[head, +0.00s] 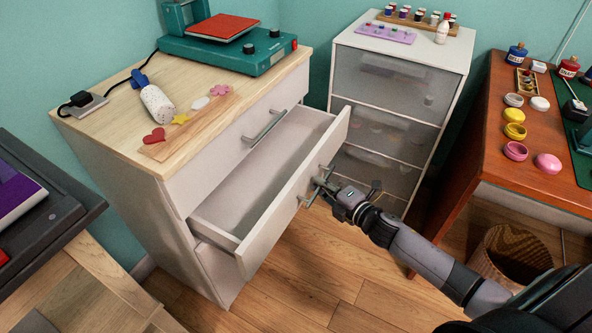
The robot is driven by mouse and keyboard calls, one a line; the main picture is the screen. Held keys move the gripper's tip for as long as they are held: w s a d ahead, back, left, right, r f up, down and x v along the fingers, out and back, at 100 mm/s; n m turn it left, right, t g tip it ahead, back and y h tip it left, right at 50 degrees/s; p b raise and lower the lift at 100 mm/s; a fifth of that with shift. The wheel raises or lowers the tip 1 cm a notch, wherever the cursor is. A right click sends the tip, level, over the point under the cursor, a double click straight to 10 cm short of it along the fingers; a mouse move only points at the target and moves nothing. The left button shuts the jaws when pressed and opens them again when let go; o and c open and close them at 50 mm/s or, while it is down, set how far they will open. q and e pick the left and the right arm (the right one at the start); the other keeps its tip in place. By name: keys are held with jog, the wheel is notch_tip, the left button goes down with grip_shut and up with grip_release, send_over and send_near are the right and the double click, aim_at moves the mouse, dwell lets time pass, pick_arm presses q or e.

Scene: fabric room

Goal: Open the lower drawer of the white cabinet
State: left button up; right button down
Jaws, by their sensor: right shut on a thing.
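The white cabinet (137,202) with a light wooden top stands left of centre. Its top drawer (235,143) is shut, with a grey bar handle (265,125). The lower drawer (292,202) beneath it is pulled well out, and its inside looks empty. My right gripper (326,190) is at the drawer's front and is shut on the drawer handle (309,199), whose middle it partly hides. My left gripper is not in view.
A white unit with translucent drawers (385,82) stands behind my right gripper. A wooden table (478,125) with paint jars is at the right, with a wicker basket (490,262) beneath. A dark machine (62,215) is at the left. Floor (300,285) before the drawer is clear.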

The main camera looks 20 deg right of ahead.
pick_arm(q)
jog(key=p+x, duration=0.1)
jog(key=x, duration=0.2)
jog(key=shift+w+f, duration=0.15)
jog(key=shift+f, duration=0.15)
pick_arm(e)
jog(key=s+d, duration=0.5)
jog(key=s, duration=0.2)
jog(key=shift+s+d, duration=0.15)
jog(key=shift+d, duration=0.2)
jog(key=c, duration=1.7)
grip_release()
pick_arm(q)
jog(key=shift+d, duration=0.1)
pick_arm(e)
jog(key=shift+s, duration=0.1)
jog(key=v, duration=1.1)
jog(key=shift+s+d+r, duration=0.15)
jog(key=shift+s, duration=0.25)
